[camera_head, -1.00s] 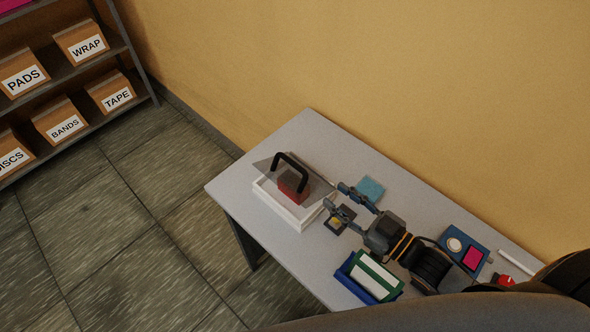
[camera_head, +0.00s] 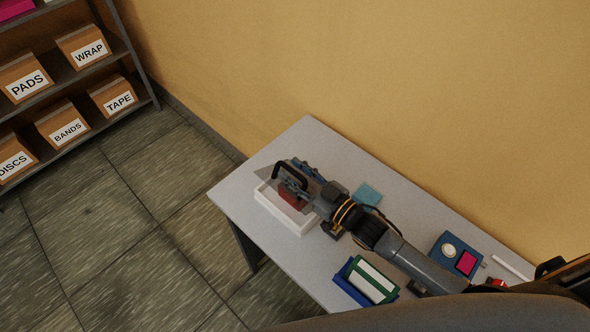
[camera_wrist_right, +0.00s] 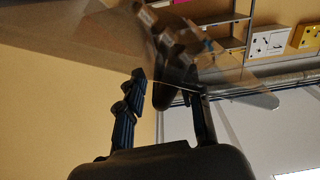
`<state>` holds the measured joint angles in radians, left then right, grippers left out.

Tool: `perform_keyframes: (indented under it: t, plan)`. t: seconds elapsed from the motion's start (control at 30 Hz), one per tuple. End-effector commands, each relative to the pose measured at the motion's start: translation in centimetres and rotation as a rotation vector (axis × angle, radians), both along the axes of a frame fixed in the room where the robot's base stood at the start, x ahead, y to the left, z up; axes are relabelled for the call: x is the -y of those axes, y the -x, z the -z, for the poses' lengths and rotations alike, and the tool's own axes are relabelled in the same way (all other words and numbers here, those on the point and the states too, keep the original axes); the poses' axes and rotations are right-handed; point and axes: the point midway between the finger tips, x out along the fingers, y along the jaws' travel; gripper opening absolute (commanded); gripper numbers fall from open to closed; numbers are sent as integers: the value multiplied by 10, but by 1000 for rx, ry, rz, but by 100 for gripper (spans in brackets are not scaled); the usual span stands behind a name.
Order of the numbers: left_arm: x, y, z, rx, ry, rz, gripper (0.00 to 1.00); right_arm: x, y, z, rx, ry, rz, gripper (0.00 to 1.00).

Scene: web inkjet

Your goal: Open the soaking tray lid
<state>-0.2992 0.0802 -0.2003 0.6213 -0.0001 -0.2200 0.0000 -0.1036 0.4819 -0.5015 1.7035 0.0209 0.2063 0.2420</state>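The soaking tray (camera_head: 284,215) is a white box near the table's far left end, with a red block (camera_head: 291,198) showing inside. Its see-through lid (camera_head: 264,173) lies over it and carries an arched black handle (camera_head: 289,176). My right gripper (camera_head: 294,170) is over the lid, its fingers spread on either side of the handle. In the right wrist view the open fingers (camera_wrist_right: 168,100) stand apart, with the dark handle (camera_wrist_right: 163,92) between them and the clear lid (camera_wrist_right: 235,88) beyond. Finger contact with the handle cannot be made out. My left gripper is not in view.
The grey table (camera_head: 325,138) stands by the yellow wall. A blue holder with green and white pieces (camera_head: 369,281), a teal pad (camera_head: 367,194) and a blue device with a pink panel (camera_head: 457,255) are on it. A shelf with labelled boxes (camera_head: 67,129) stands left.

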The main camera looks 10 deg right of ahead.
Motion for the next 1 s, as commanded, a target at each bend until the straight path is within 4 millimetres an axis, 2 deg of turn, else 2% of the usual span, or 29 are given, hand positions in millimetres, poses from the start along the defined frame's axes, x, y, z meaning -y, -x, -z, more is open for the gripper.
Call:
perform_keyframes:
  t: [0.27,0.43,0.47,1.0]
  plan:
    - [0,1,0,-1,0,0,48,-1,-1,0,0,0,0,36]
    - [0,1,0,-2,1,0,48,-1,-1,0,0,0,0,3]
    - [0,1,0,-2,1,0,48,-1,-1,0,1,1,0,0]
    - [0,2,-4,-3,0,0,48,4,-4,-4,-27,-39,0,0]
